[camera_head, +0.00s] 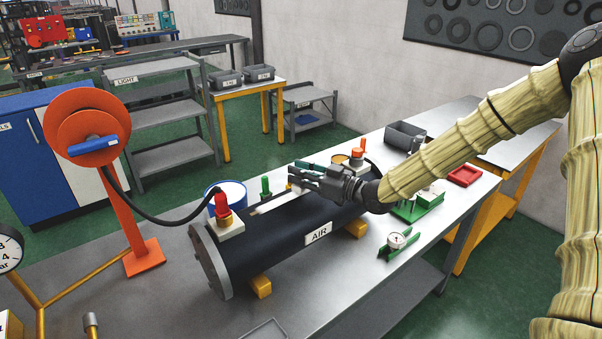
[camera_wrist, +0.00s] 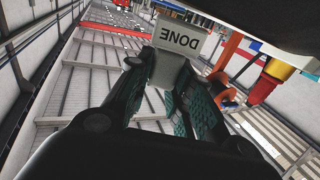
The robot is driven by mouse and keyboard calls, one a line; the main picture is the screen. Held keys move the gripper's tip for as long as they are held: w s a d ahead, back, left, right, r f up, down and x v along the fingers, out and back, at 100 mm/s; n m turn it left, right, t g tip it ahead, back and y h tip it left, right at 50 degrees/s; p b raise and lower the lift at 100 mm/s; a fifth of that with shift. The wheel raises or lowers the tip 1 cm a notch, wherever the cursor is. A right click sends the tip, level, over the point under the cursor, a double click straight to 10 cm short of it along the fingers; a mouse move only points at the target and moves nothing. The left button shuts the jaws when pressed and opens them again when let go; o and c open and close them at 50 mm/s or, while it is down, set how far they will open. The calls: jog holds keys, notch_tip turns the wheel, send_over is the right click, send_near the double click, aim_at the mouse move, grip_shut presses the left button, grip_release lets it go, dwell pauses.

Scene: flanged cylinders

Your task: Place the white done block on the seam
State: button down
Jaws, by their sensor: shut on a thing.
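My gripper (camera_head: 305,176) is above the dark cylinder marked AIR (camera_head: 268,240). Its fingers, also in the wrist view (camera_wrist: 168,78), are shut on the white done block (camera_wrist: 180,40), whose DONE lettering appears upside down there. In the head view the block is mostly hidden by the fingers, with a small white part showing (camera_head: 295,188). A pale strip (camera_head: 278,204) runs along the cylinder's top, probably the seam. I cannot tell whether the block touches the cylinder.
A red fitting (camera_head: 222,208) with a black hose stands on the cylinder's near left end, an orange one (camera_head: 358,155) at its far end. A green fitting (camera_head: 265,187), a blue-rimmed can (camera_head: 228,192) and a gauge (camera_head: 397,241) are nearby. The bench front is partly clear.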

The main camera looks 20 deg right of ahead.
jog(key=shift+f+b, duration=0.4)
jog(key=shift+f, duration=0.2)
jog(key=c, duration=1.2)
grip_release()
jog(key=shift+d, duration=0.1)
jog(key=v, duration=1.2)
